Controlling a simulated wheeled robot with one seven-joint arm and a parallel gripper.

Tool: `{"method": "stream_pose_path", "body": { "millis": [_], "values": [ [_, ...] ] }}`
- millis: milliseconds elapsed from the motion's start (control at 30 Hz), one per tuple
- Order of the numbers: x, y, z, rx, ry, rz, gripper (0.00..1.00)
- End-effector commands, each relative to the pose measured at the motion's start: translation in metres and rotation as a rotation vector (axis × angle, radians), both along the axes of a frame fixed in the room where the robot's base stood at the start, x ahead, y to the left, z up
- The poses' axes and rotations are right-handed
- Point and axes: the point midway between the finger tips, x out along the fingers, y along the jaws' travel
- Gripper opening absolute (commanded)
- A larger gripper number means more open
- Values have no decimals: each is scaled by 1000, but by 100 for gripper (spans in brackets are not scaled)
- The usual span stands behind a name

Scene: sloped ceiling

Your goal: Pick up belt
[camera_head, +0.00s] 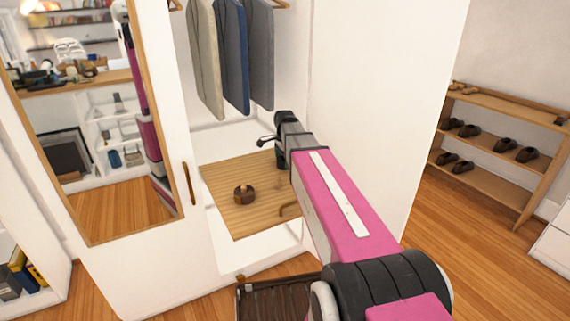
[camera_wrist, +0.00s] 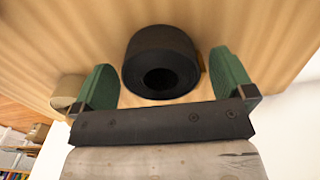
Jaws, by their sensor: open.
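A dark rolled belt (camera_wrist: 160,45) lies on a light wooden surface (camera_wrist: 60,30) in the wrist view. My gripper (camera_wrist: 163,62) is open, with one green finger on each side of the dark roll; visible gaps separate both fingers from it. In the head view my gripper (camera_head: 272,150) is over the back right of the wooden drawer or shelf (camera_head: 225,220) in the wardrobe. A brown roll (camera_head: 243,195) sits near the middle of that board. I cannot tell whether it is the dark roll from the wrist view.
A lighter roll (camera_wrist: 66,90) shows left of the fingers in the wrist view. Hanging clothes (camera_head: 232,55) are above the board. A mirrored door (camera_head: 95,130) stands at left, a white wardrobe side (camera_head: 375,100) at right. A slatted dark rack (camera_head: 275,298) is low in front.

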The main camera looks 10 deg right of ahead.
Motion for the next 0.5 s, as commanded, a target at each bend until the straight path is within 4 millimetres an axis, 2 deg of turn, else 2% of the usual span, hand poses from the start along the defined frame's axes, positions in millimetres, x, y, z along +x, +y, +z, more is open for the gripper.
{"method": "stream_pose_path", "body": {
  "millis": [267, 300, 433, 467, 500],
  "values": [
    [0, 0, -6, 0, -1, -1, 100],
    [0, 0, -6, 0, -1, -1, 94],
    [0, 0, -6, 0, -1, -1, 51],
    [0, 0, -6, 0, -1, -1, 47],
    [0, 0, -6, 0, -1, -1, 47]
  ]
}}
